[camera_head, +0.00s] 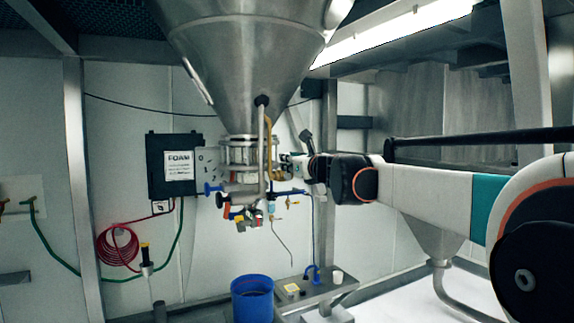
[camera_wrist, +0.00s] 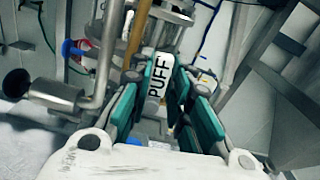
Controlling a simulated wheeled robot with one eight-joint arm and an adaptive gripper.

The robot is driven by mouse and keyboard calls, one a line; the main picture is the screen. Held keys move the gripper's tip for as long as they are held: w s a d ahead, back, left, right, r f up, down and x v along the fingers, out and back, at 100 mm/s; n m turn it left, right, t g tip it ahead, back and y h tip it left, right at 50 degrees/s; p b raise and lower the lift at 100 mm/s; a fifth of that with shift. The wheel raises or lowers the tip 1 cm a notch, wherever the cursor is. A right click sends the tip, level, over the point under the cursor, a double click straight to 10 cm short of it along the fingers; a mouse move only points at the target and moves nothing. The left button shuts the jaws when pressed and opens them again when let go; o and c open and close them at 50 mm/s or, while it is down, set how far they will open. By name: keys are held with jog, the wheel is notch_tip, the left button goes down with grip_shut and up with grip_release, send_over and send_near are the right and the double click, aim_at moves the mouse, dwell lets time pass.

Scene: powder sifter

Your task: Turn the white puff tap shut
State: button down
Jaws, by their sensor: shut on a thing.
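The white puff tap (camera_wrist: 161,73), marked PUFF in black letters, is between the teal finger pads of my gripper (camera_wrist: 167,88) in the wrist view. The fingers are shut on the tap's white handle from both sides. In the head view my gripper (camera_head: 291,166) reaches from the right to the pipework below the steel hopper (camera_head: 245,75). There the tap is too small and too covered by the gripper to make out. The tap's lower part is hidden behind the fingers.
A blue-handled valve (camera_head: 210,188) and several coloured taps (camera_head: 247,218) sit close by under the hopper. A pipe (camera_wrist: 103,62) runs just left of my gripper in the wrist view. A black FOAM box (camera_head: 172,164) hangs on the wall. A blue bucket (camera_head: 252,297) stands below.

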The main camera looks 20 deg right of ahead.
jog(key=shift+d+f+m, duration=0.1)
jog(key=shift+d+m, duration=0.25)
jog(key=shift+m, duration=0.35)
jog(key=c, duration=1.5)
grip_release()
jog(key=shift+s, duration=0.1)
jog(key=s, duration=0.2)
jog(key=s+d, duration=0.1)
jog(key=s, duration=0.4)
jog(key=shift+s+d, duration=0.1)
jog(key=shift+d, duration=0.15)
